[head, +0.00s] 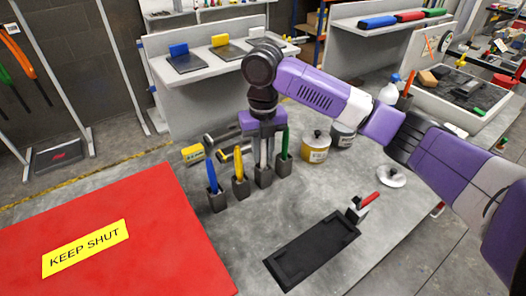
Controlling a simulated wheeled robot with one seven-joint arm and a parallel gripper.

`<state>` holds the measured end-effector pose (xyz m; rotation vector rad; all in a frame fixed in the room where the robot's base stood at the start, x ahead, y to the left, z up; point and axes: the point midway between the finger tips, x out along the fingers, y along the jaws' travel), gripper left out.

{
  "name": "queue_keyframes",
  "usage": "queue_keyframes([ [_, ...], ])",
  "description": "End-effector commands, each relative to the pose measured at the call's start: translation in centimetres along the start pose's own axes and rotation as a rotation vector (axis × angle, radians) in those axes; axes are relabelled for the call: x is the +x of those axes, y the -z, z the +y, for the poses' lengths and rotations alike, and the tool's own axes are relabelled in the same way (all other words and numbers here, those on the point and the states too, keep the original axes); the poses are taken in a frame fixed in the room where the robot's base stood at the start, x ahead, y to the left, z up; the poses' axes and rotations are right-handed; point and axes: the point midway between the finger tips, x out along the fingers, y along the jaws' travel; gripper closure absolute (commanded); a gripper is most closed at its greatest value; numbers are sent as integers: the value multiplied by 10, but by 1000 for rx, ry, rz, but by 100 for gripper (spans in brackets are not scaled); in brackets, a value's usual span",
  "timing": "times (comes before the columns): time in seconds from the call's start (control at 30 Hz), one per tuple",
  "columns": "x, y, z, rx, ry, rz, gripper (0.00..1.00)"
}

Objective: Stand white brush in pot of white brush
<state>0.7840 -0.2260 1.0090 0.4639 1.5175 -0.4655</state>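The white brush (264,152) stands upright below my gripper, with its lower end at the mouth of a dark square pot (263,177). How deep it sits in the pot is too small to tell. My gripper (264,140) points down over this pot, with its fingers around the upper part of the white brush. Whether they grip it or stand apart from it cannot be told. The top of the brush is hidden by the gripper.
A blue brush (211,176), a yellow brush (238,165) and a green brush (285,141) stand in neighbouring pots. Tins (316,147) stand to the right. A black tray (312,249) and a red-handled tool (366,201) lie in front. A red lid (110,235) reads KEEP SHUT.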

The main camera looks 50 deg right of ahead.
Motion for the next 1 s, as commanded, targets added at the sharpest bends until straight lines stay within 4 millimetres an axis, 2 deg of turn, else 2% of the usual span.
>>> queue_keyframes([
  [0.03,0,0,0,0,0,0,66],
  [0.07,0,0,0,0,0,0,60],
  [0.1,0,0,0,0,0,0,58],
  [0.47,-5,0,0,0,-1,-1,58],
  [0.83,-61,-1,0,-1,0,-2,58],
  [1.0,-75,0,0,0,0,0,58],
])
